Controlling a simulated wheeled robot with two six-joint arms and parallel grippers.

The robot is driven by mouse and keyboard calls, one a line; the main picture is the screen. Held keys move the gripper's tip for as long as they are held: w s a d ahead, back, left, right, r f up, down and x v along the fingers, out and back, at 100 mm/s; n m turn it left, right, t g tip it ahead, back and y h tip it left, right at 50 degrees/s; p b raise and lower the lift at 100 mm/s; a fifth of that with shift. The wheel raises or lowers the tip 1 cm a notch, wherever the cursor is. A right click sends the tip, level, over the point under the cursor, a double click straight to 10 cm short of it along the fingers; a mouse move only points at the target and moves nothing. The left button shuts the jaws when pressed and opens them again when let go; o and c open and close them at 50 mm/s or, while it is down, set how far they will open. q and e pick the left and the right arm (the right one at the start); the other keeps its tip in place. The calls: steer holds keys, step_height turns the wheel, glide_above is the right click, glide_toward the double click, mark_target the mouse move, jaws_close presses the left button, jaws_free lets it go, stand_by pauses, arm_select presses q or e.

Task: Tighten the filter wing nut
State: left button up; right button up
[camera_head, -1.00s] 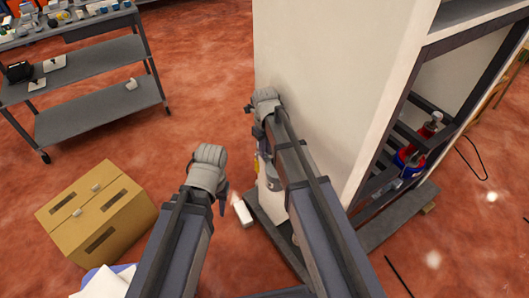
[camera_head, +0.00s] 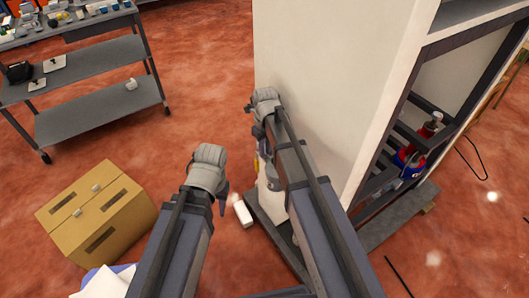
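No filter or wing nut can be made out in the head view. The tall white cabinet (camera_head: 325,75) stands in front of me on a dark base. My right arm reaches up to its near side. My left arm ends in front of the cabinet's left side, over the floor. A dark part of the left gripper (camera_head: 223,196) shows past the wrist. The fingertips of both grippers are too hidden to read.
A cardboard box (camera_head: 95,215) stands on the red floor at left. A grey shelf cart (camera_head: 95,95) with tools is behind it. A small white block (camera_head: 243,212) lies near the cabinet base. A red and blue container (camera_head: 408,160) sits in the cabinet's open side.

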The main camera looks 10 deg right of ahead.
steer(key=shift+o, duration=0.6)
step_height(320, 180, up, 7)
steer(key=p, duration=0.7)
steer(key=shift+r, duration=0.1)
steer(key=shift+s, duration=0.1)
